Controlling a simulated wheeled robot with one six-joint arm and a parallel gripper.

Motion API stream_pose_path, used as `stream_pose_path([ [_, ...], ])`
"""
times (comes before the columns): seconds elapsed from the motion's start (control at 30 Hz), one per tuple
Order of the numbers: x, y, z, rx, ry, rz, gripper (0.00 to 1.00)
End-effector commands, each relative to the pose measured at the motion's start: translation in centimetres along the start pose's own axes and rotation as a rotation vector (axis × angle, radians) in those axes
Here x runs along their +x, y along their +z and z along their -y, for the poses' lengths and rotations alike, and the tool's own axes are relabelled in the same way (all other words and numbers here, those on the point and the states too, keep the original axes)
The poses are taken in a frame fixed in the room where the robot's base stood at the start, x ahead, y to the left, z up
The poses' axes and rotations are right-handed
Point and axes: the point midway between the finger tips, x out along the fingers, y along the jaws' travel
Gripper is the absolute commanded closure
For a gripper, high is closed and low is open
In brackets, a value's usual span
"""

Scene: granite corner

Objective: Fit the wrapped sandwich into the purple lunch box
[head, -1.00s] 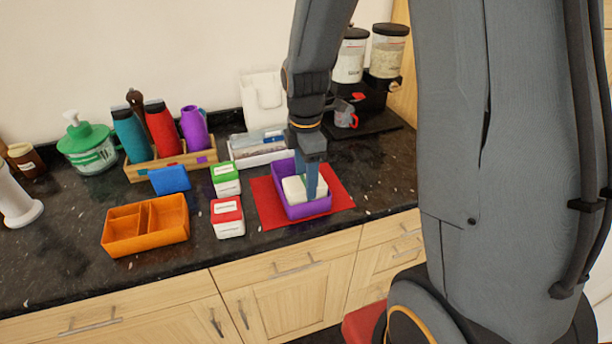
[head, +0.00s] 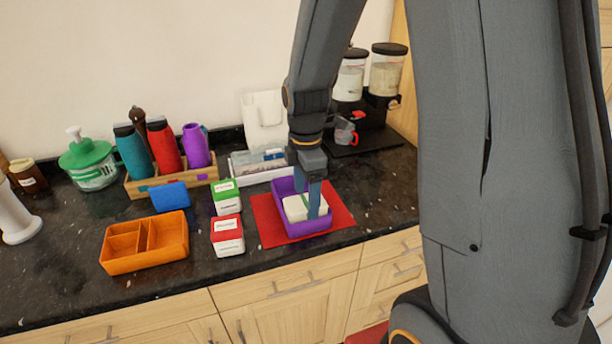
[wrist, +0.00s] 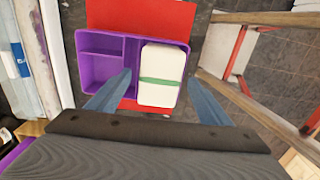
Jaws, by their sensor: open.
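The purple lunch box (head: 281,215) stands open on a red mat near the counter's front edge. The wrist view shows it with two small compartments on the left and a larger one on the right (wrist: 100,68). The wrapped sandwich (wrist: 162,73), white with a green band, lies in the large right compartment; it also shows in the head view (head: 298,206). Whether it rests on the compartment floor I cannot tell. My gripper (wrist: 160,88) is open, with one finger on each side of the sandwich and no clear grip on it. In the head view, my gripper (head: 314,205) hangs over the box.
The red mat (head: 342,217) lies under the box. To its left are a red-lidded box (head: 228,238), a green-lidded box (head: 226,198), an orange divided box (head: 145,245) and a blue block (head: 170,196). A wooden rack (head: 145,185) of bottles and a white tray (head: 240,165) stand behind.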

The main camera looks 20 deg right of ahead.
Motion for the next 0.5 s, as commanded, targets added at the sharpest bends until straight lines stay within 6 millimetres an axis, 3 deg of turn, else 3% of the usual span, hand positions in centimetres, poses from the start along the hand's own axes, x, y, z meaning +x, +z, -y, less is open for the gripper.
stream_pose_path([
  [0.5, -8.7, 0.0, -0.1, 0.000, 0.004, 0.000, 0.27],
])
